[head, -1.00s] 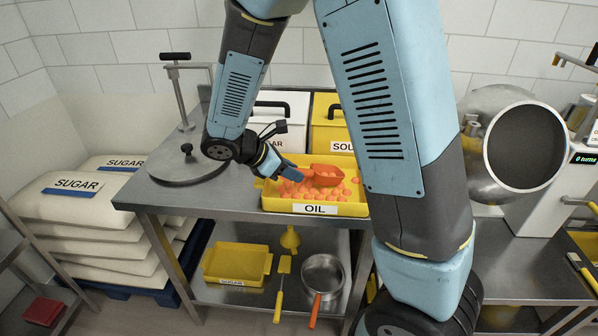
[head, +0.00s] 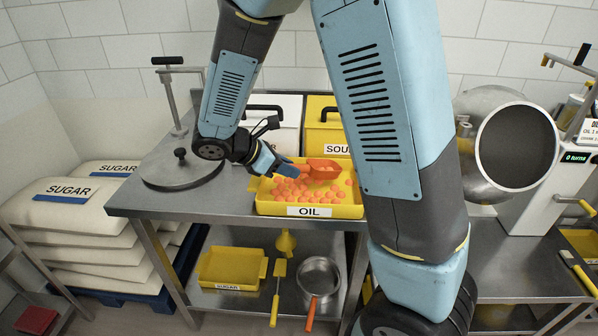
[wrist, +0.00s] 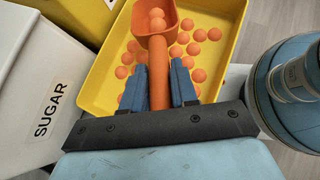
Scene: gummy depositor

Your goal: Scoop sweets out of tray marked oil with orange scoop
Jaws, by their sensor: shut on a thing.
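The yellow tray (head: 347,209) marked OIL stands on the steel table, with several orange round sweets (head: 292,190) on its floor. The orange scoop (head: 324,165) is over the tray, with sweets in its bowl; the wrist view shows the bowl (wrist: 143,18) with at least two sweets (wrist: 157,20) in it. My gripper (head: 291,169) reaches in from the left. In the wrist view its blue fingers (wrist: 160,84) are shut on the scoop's handle (wrist: 166,75). The scoop looks raised above the tray floor, but the height is hard to tell.
A white SUGAR bin (head: 272,127) and a yellow SOUR bin (head: 322,132) stand behind the tray. A steel drum (head: 480,150) stands at the right. Below is a shelf with a yellow SUGAR tray (head: 227,281) and a pan (head: 318,275).

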